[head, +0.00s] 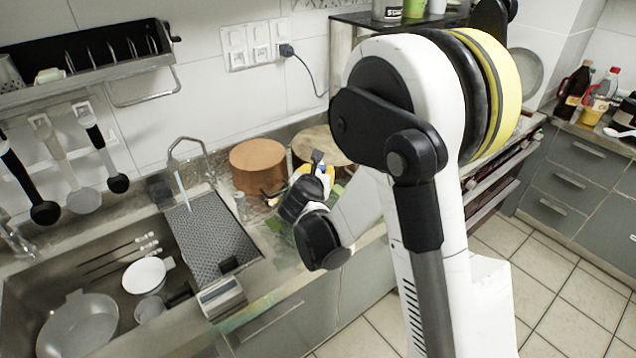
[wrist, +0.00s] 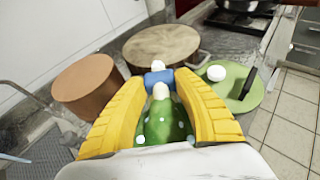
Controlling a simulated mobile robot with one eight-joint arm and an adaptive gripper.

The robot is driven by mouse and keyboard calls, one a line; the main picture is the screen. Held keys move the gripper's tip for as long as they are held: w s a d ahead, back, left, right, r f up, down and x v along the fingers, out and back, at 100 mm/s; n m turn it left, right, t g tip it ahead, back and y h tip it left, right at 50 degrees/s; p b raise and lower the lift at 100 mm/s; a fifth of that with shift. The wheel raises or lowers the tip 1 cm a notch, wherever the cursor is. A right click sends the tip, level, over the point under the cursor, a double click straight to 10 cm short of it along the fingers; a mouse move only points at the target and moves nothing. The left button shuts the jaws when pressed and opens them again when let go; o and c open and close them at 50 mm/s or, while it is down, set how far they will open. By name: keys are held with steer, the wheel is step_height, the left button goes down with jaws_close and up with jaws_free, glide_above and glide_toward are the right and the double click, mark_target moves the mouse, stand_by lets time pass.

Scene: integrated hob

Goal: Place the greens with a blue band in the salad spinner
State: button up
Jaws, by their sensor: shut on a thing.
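In the wrist view, my gripper (wrist: 160,82) has its two yellow fingers closed around a green, white-speckled bundle with a blue band (wrist: 158,77). The speckled green part (wrist: 163,126) lies between the fingers, towards the wrist. In the head view my gripper is small and partly hidden by my own arm, over the counter by the brown round container (head: 257,164). That container also shows in the wrist view (wrist: 84,80), left of the fingers. No vessel is clearly recognisable as a salad spinner.
A round pot with a wooden-looking top (wrist: 162,45) stands just beyond the gripper. A green board (wrist: 238,88) with a white round item and dark handle lies right. The sink (head: 95,262) holds a white bowl (head: 148,274) and pan (head: 76,326).

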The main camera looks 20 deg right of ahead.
steer(key=shift+f+b, duration=0.45)
steer(key=shift+f, duration=0.8)
steer(key=shift+f, duration=0.6)
steer(key=o, duration=1.2)
